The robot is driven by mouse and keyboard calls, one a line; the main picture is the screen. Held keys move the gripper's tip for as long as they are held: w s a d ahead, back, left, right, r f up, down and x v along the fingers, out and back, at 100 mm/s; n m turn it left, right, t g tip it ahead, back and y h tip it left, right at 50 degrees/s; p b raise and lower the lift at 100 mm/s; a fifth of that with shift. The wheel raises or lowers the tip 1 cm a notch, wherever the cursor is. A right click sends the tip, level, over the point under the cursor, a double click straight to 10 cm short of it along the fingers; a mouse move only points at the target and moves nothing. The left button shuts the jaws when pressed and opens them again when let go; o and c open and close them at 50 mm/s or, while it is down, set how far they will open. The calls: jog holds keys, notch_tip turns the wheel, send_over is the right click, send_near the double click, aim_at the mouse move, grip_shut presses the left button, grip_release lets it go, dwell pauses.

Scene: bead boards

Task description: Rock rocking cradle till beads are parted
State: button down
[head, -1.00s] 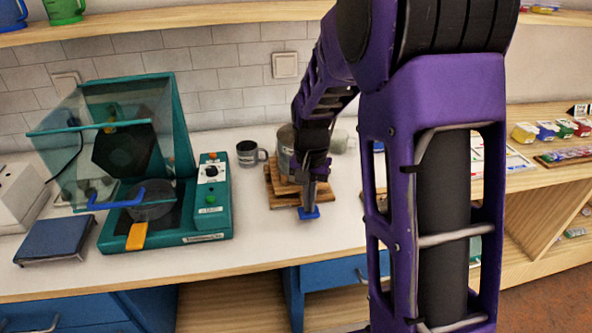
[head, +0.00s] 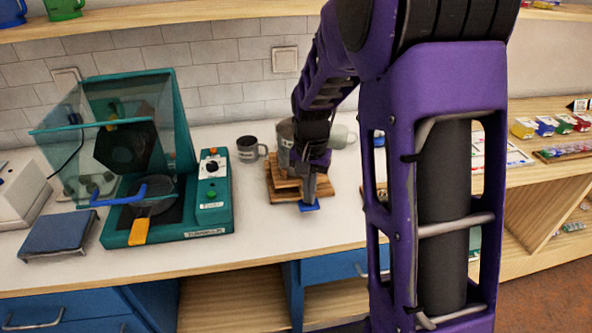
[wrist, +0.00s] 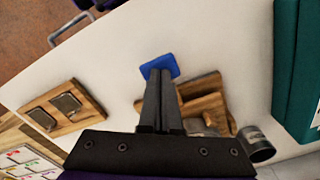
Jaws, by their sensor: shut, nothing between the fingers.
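The wooden rocking cradle (head: 286,195) stands on the white counter, with a blue tab (head: 309,206) at its front edge. In the wrist view the cradle (wrist: 211,104) lies partly behind my fingers, and the blue tab (wrist: 160,66) shows just beyond their tips. My gripper (head: 306,203) is shut and empty, its fingers pointing down at the tab. The fingertips (wrist: 159,73) look at or just above the tab; I cannot tell whether they touch. No beads can be made out; my wrist and fingers hide part of the cradle.
A teal machine (head: 210,217) with a clear hood stands to the left. A wooden board with two dark insets (wrist: 40,116) lies to the other side. The counter in front of the cradle is clear.

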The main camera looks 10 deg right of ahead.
jog(key=shift+f+b, duration=0.8)
jog(key=shift+f, duration=0.6)
jog(key=shift+r+p, duration=1.8)
jog(key=shift+r, duration=0.45)
jog(key=shift+r, duration=0.4)
notch_tip(320, 180, up, 3)
jog(key=shift+f+p, duration=0.2)
jog(key=shift+p, duration=0.65)
jog(key=shift+r, duration=1.3)
jog(key=shift+w, duration=0.1)
